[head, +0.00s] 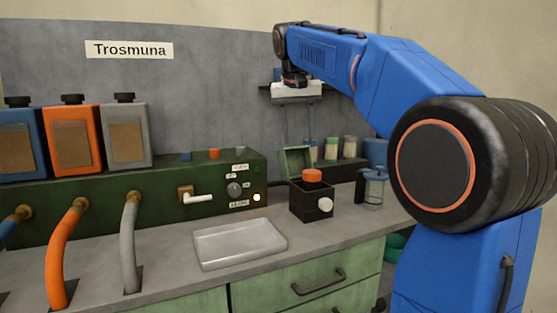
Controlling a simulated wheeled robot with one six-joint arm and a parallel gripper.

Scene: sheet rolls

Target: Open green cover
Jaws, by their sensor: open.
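The green cover (295,161) stands raised at the back of a small black box (311,203), behind an orange round knob or button (312,176) on the box's top. A white round knob (325,205) is on the box's front. The knob and box hide the cover's lower edge. My gripper (296,97) is open, high above and behind the box near the grey back panel, apart from the cover. Its fingers are small and hard to make out. I see nothing held in it.
A clear tray (240,244) lies on the grey counter (180,265) in front. A green console (150,190) with a white-handled tap (198,198) stands left, with blue, orange (72,140) and grey canisters on it. A glass jar (372,188) stands right of the box.

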